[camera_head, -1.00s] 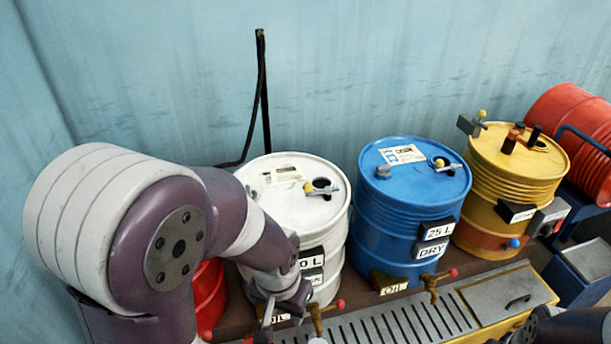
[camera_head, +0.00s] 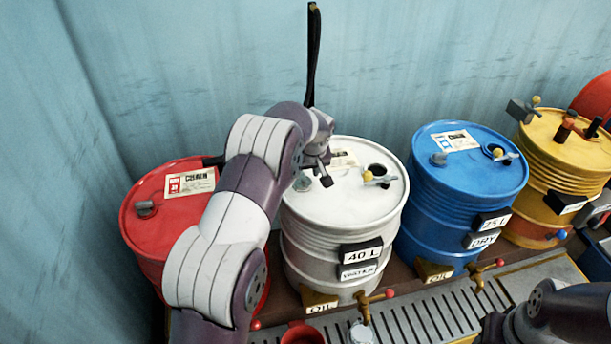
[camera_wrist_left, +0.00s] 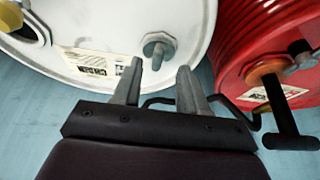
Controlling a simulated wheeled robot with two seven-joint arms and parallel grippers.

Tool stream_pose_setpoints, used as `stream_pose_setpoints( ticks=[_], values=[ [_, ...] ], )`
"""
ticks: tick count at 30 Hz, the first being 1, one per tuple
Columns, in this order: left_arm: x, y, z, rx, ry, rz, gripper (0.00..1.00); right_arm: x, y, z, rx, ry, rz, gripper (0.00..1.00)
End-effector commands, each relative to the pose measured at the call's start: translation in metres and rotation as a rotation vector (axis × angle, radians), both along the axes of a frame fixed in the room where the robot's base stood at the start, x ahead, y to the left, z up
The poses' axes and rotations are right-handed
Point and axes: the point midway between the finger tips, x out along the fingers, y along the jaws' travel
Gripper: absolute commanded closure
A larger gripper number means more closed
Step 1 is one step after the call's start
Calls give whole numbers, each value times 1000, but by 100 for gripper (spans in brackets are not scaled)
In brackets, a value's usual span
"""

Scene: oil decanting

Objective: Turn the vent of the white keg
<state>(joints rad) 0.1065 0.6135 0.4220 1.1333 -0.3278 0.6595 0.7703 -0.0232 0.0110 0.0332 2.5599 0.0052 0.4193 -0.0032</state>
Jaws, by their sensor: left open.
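The white keg (camera_head: 330,225) stands between a red keg and a blue keg. Its lid bears a grey stubby fitting (camera_head: 302,183), probably the vent, on the left and an opening with a yellow-knobbed lever (camera_head: 378,177) on the right. My left gripper (camera_head: 317,180) is over the left part of the lid, open and empty. In the left wrist view the grey fitting (camera_wrist_left: 158,46) lies just beyond the left gripper's fingertips (camera_wrist_left: 160,75), roughly between them. I cannot tell whether they touch it. My right gripper is not in view.
The red keg (camera_head: 150,235) stands left, partly behind my left arm; the blue keg (camera_head: 462,190) and yellow keg (camera_head: 560,150) stand right. A black T-shaped handle (camera_wrist_left: 290,125) shows by the red keg. A slotted drip tray (camera_head: 420,315) runs in front. A hose hangs behind the white keg.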

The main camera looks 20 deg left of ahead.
Motion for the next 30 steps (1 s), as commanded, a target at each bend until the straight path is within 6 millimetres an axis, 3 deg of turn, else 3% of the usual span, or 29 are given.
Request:
stream_pose_setpoints(
  ticks=[9, 20, 22, 24, 30],
  values=[
    [15, 11, -45, 0, -1, -2, 57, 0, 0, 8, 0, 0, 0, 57],
    [17, 12, -52, 0, -1, -2, 57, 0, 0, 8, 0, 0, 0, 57],
    [17, 12, -51, 0, -1, -2, 74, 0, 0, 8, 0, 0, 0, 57],
    [17, 12, -51, 0, -1, -2, 96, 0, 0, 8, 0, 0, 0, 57],
    [17, 12, -51, 0, -1, -4, 100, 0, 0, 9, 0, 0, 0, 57]
  ],
)
